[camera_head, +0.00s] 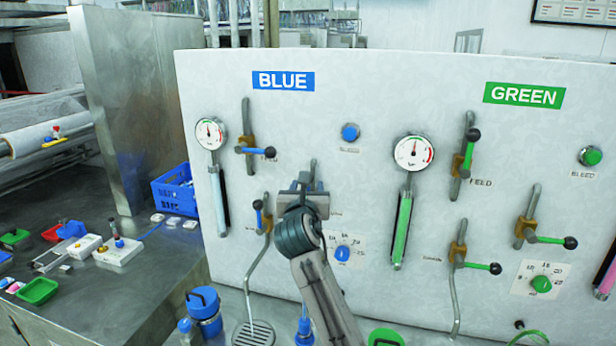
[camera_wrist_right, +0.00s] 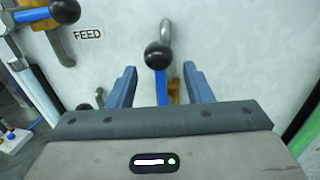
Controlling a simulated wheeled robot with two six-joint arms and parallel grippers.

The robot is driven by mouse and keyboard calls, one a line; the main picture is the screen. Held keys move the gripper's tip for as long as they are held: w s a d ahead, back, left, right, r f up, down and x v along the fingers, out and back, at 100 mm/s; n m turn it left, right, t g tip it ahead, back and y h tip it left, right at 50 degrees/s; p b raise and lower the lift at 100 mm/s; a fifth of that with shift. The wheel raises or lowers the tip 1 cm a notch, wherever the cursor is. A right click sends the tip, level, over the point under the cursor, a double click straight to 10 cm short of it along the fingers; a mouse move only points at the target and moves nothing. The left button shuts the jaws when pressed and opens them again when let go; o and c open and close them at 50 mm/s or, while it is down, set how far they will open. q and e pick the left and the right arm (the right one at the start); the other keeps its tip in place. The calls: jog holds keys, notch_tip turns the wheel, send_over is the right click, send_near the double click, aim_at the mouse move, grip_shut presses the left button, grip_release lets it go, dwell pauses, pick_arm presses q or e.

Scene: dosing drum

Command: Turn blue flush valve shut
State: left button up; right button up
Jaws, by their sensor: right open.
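The blue flush valve is mostly hidden behind my right gripper (camera_head: 306,185) in the head view; only the top of its grey pipe (camera_head: 313,167) shows. In the right wrist view its black knob (camera_wrist_right: 158,56) and blue lever (camera_wrist_right: 161,88) stand between the open fingers of my right gripper (camera_wrist_right: 159,72). The lever runs upright in the picture, in line with the pipe. A bit of brass valve body (camera_wrist_right: 174,92) shows behind it. The fingers lie on either side of the lever, with visible gaps; no grip shows. My left gripper is not in view.
The blue feed valve (camera_head: 247,146) sits up and left, its lever sideways. Another blue-lever valve (camera_head: 264,224) is close by at lower left, lever upright. A blue dial (camera_head: 342,254) is at lower right. Gauges (camera_head: 413,152) and green valves (camera_head: 459,252) lie further right.

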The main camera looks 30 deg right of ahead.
jog(key=x, duration=0.3)
jog(key=shift+f+p, duration=0.1)
jog(key=shift+p, duration=0.25)
jog(key=shift+d, duration=0.1)
jog(key=shift+s+a+r, duration=0.2)
jog(key=shift+a+r, duration=0.05)
jog(key=shift+w+d+f, duration=0.15)
jog(key=shift+w+d, duration=0.05)
jog(key=c, duration=0.4)
grip_shut()
jog(key=shift+d, duration=0.15)
